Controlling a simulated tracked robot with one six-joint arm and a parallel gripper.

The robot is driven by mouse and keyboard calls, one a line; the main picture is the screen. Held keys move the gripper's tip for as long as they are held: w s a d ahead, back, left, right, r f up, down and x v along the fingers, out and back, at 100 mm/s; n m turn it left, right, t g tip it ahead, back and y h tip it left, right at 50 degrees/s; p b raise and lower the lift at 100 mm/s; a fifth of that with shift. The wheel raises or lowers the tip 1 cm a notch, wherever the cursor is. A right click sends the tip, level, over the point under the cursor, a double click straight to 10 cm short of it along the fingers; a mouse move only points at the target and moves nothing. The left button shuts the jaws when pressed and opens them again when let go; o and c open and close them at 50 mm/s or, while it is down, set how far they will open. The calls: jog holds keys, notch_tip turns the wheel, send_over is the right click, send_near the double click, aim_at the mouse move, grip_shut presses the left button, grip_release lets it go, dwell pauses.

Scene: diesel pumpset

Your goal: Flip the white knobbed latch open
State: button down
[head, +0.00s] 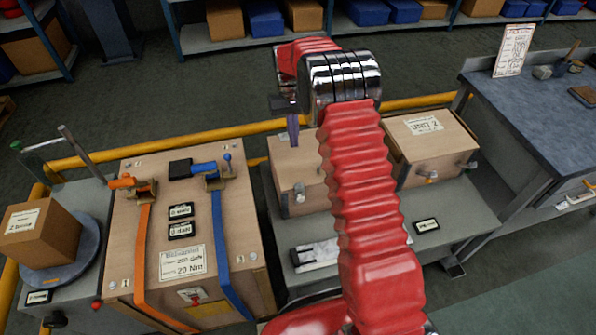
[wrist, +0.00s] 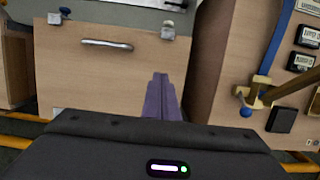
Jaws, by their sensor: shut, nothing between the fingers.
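The pale knobbed latch (head: 299,190) is at the front left of the middle wooden box (head: 290,160) in the head view. In the wrist view I take it to be the right-hand latch (wrist: 168,32), at the box's edge. Its knob, at the top border, is too small to read clearly. My gripper (head: 293,138) is shut and empty, its purple fingers pointing down over the rear of the box. The fingertips also show in the wrist view (wrist: 160,78), apart from the latch. My arm hides the right part of the box in the head view.
A second latch (wrist: 55,17) with a blue knob and a metal handle (wrist: 108,44) are on the same box. The UNIT 2 box (head: 422,140) stands right. A yellow rail (head: 415,101) runs behind.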

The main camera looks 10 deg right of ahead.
aim_at(300, 182)
jog(key=shift+f, duration=0.1)
jog(key=x, duration=0.9)
jog(key=shift+s+f, duration=0.1)
jog(key=shift+f, duration=0.2)
jog(key=shift+s+f, duration=0.15)
jog(key=shift+s, duration=1.95)
jog(key=shift+a, duration=0.1)
jog(key=shift+s, duration=0.15)
